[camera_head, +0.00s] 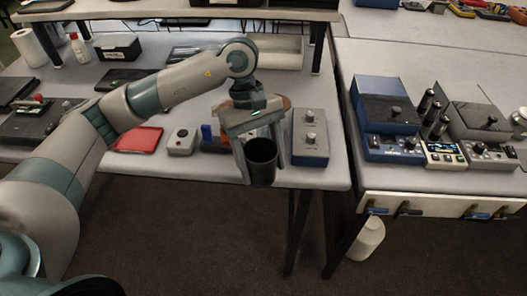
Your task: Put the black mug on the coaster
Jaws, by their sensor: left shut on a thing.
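My left gripper (263,172) reaches in from the left and points down, its two fingers on either side of the black mug (262,155). It is shut on the mug and holds it upright at the front edge of the left table, where the mug overlaps the dark floor in the picture. A flat red square (138,139) lies on the table to the left of the mug; I cannot tell for sure whether it is the coaster. The gripper hides part of the table behind it. My right gripper is not in view.
A grey box with knobs (310,140) stands close to the right of the gripper. A small white box (182,141) and a blue item (207,133) stand to its left. A raised shelf (180,12) runs along the back. Lab devices (388,115) fill the right table.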

